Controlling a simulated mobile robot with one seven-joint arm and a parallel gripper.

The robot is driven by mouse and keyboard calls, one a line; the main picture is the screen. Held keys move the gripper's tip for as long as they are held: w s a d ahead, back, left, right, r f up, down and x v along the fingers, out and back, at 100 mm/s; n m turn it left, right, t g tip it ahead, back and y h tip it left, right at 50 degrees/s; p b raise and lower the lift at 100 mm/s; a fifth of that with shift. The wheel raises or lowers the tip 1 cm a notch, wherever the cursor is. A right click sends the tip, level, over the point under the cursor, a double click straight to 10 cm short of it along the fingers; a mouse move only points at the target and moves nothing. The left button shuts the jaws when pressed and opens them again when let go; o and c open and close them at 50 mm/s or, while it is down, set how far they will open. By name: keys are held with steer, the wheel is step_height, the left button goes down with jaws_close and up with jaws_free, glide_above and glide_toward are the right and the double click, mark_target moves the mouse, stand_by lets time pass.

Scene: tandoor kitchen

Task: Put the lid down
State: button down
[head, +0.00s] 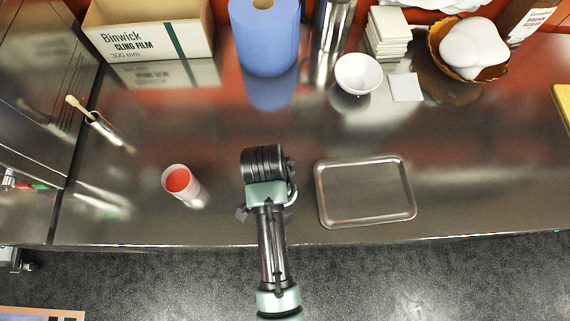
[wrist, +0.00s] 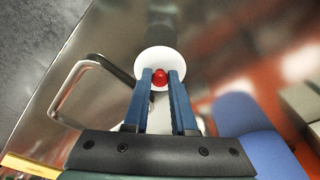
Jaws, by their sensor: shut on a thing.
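The lid (wrist: 160,59) is a white disc with a red knob (wrist: 160,78) in the middle, seen in the wrist view. My gripper (wrist: 160,74) is shut on the knob, with one blue finger on each side. In the head view the black wrist end of my arm (head: 263,165) is over the counter between the cup and the tray, and hides the fingers and the lid. I cannot tell how high the lid is above the counter. A white cup with an orange-red inside (head: 180,182) stands upright and uncovered to the left of my gripper.
An empty metal tray (head: 322,197) lies to the right. Behind are a cling film box (head: 150,40), blue roll (head: 264,38), white bowl (head: 358,73), stacked white tiles (head: 386,33) and an orange-brown basket (head: 434,38). Bare steel surrounds my gripper; the front edge is near.

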steer(key=shift+f, duration=2.65)
steer(key=shift+d+f, duration=0.1)
steer(key=shift+f, duration=0.1)
steer(key=c, duration=0.7)
jaws_free()
steer(key=shift+r, duration=0.1)
steer(key=shift+c, duration=0.2)
steer(key=shift+r, duration=0.1)
